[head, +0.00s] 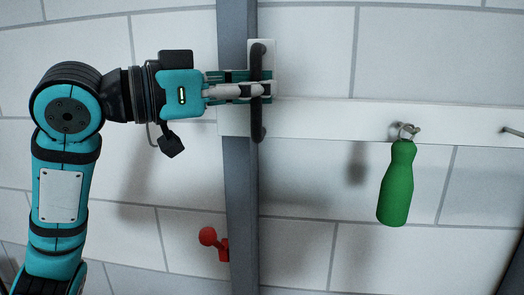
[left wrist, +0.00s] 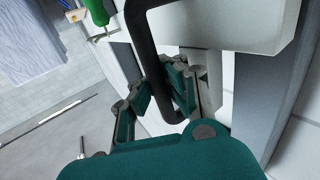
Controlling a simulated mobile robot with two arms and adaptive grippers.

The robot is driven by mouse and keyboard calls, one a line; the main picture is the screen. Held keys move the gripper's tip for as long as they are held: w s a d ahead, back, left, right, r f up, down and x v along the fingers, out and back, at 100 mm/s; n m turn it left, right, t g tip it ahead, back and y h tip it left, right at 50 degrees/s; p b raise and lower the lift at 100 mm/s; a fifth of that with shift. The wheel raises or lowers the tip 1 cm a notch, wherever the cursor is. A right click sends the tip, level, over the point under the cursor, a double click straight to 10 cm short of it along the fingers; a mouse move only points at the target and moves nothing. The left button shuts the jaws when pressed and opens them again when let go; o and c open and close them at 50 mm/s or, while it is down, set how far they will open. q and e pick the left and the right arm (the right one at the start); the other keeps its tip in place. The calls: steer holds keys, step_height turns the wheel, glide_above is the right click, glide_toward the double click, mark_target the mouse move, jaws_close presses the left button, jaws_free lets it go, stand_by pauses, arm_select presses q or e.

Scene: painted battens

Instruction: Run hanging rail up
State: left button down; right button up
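The hanging rail (head: 320,119) is a white board running level across the wall. A black upright bar handle (head: 258,122) is fixed to a white plate (head: 268,48) at its left end, in front of a grey post (head: 238,190). My left gripper (head: 264,88) has its fingers on both sides of the handle, about mid-height, and looks shut on it. In the left wrist view the handle (left wrist: 138,22) passes between the finger pads (left wrist: 160,92). My right gripper is in neither view.
A green bottle-shaped thing (head: 397,186) hangs from a peg on the rail; another peg (head: 512,131) is at the far right. A red knobbed lever (head: 209,237) sits low on the post. The tiled wall (head: 320,190) below the rail is otherwise clear.

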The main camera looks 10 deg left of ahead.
mark_target(258, 44)
arm_select(q)
step_height(258, 44, up, 11)
steer(key=shift+f, duration=0.15)
steer(key=c, duration=1.3)
jaws_free()
steer(key=shift+s+a, duration=0.2)
steer(key=shift+a, duration=0.2)
steer(key=shift+d+f, duration=0.1)
steer(key=shift+w, duration=0.1)
steer(key=v, duration=1.2)
